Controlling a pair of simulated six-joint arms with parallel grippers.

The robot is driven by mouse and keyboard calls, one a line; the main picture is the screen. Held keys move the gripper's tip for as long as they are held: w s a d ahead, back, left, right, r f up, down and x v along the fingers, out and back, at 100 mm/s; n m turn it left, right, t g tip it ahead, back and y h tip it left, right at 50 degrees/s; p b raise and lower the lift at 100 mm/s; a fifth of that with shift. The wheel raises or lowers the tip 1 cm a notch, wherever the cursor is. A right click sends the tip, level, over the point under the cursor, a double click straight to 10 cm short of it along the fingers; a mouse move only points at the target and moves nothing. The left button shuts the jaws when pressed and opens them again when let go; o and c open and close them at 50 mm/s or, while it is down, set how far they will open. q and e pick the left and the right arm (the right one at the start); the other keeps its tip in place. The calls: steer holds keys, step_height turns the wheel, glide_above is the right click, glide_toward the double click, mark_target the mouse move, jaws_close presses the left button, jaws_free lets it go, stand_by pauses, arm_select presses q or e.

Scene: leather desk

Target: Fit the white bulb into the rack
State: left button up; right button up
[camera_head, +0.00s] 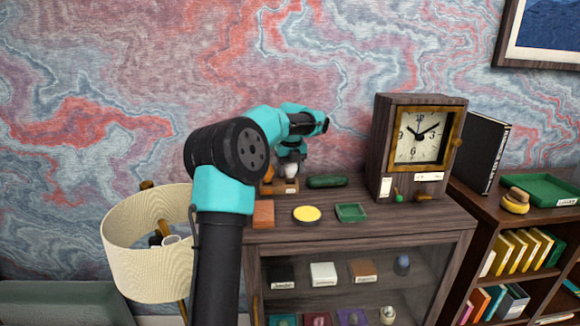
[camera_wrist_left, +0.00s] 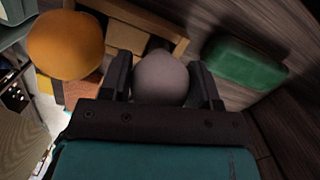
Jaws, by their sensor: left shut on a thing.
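My left gripper (camera_head: 291,160) is shut on the white bulb (camera_head: 290,170) on top of the cabinet. In the left wrist view the round, greyish bulb (camera_wrist_left: 161,78) sits between the two dark fingers (camera_wrist_left: 162,88). The small wooden rack (camera_head: 284,187) is right at the bulb; its light wooden frame (camera_wrist_left: 152,17) shows just beyond the bulb in the wrist view. An orange bulb (camera_wrist_left: 66,44) is at the left end of the rack. I cannot tell whether the white bulb's base is inside the rack, because the bulb and fingers hide it. My right gripper is not in view.
A dark green object (camera_head: 327,182) lies close right of the rack. An orange-brown block (camera_head: 263,213), a yellow round dish (camera_head: 307,214) and a green tray (camera_head: 351,212) lie in front. A clock (camera_head: 417,140) stands to the right. A lampshade (camera_head: 140,245) is at the left.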

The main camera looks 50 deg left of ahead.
arm_select(q)
steer(key=shift+f, duration=0.25)
steer(key=o, duration=1)
steer(key=shift+r, duration=4.5)
